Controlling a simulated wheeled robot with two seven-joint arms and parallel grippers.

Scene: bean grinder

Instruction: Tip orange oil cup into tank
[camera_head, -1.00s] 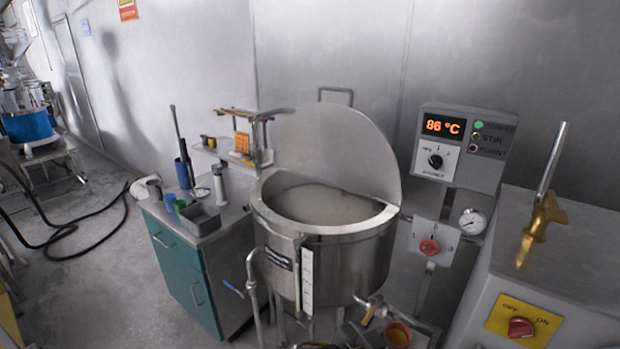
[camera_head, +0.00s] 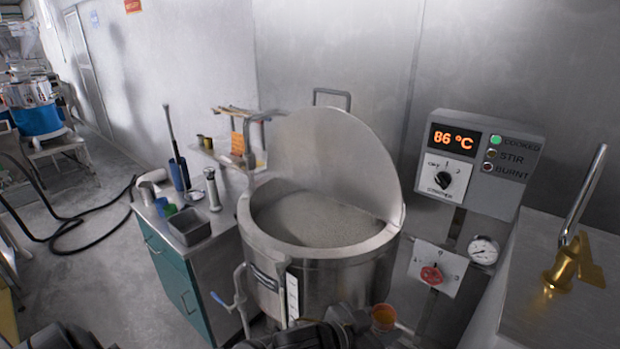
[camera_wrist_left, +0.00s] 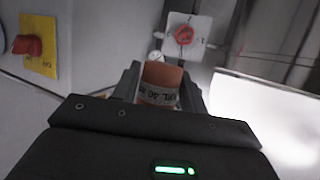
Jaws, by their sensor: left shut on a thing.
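The orange oil cup (camera_head: 384,317) is at the bottom of the head view, in front of the steel tank's right side and below its rim. It also shows in the left wrist view (camera_wrist_left: 161,84), with a white label reading "OIL 40" and something after it. My left gripper (camera_head: 364,322) is shut on the cup, which looks about upright. The round steel tank (camera_head: 330,270) stands in the middle, its half lid (camera_head: 345,150) raised at the back. Pale grainy contents fill it near the rim. My right gripper is not in view.
A control box (camera_head: 480,160) reads 86 °C, its COOKED light green. A red valve knob (camera_head: 431,275) and a gauge (camera_head: 484,251) sit right of the tank. A brass tap (camera_head: 565,265) stands at right. A teal cabinet (camera_head: 170,268) with small tools is left.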

